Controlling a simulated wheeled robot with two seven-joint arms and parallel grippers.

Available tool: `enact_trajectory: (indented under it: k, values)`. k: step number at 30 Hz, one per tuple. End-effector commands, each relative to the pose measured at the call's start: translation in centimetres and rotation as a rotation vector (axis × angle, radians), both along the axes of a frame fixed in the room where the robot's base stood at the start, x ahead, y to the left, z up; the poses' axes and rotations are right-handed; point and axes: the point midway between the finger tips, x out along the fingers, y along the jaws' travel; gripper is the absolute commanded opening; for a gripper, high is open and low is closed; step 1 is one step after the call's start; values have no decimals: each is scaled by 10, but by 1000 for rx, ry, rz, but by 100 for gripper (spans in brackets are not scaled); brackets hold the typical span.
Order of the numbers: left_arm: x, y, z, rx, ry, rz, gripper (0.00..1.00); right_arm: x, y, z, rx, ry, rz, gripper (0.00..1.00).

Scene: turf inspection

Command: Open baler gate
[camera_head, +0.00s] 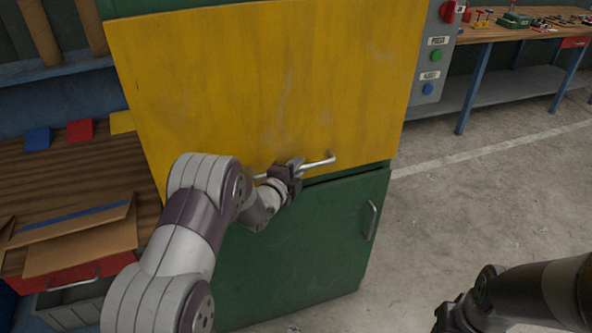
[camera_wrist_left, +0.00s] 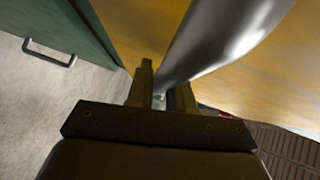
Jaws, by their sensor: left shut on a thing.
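The baler gate (camera_head: 265,80) is a large yellow panel above a green lower door (camera_head: 310,245) in the head view. A silver bar handle (camera_head: 318,162) runs along the gate's bottom edge. My left gripper (camera_head: 297,168) is at the middle of this handle and shut on it. In the left wrist view the handle (camera_wrist_left: 215,40) passes between the fingers (camera_wrist_left: 160,97), large and close. The gate's lower edge appears slightly proud of the green body. My right gripper is cut off at the bottom right of the head view, and its fingertips cannot be made out.
A grey control panel (camera_head: 433,60) with red, green and blue buttons is right of the gate. A workbench (camera_head: 490,32) with tools stands behind it. A wooden table (camera_head: 90,160) with flattened cardboard (camera_head: 85,245) is at left. The floor at right is clear.

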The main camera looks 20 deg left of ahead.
Motion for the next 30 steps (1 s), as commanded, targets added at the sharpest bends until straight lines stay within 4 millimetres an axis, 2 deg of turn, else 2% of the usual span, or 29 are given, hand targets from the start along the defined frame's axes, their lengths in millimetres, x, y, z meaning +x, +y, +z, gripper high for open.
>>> enact_trajectory:
  k: [1, 5, 17, 24, 30]
  values:
    - [2, 1, 18, 0, -15, 1, 0, 0, 0, 7, 0, 0, 0, 43]
    - [2, 1, 53, 0, -19, 1, 0, 0, 0, 20, 0, 0, 0, 43]
    - [2, 1, 196, 1, -20, 1, 0, 0, 0, 68, 0, 0, 0, 43]
    - [2, 1, 282, 2, -18, 2, 0, 0, 0, 105, 0, 0, 0, 43]
    - [2, 1, 341, 1, -15, 2, 0, 0, 0, 137, 0, 0, 0, 43]
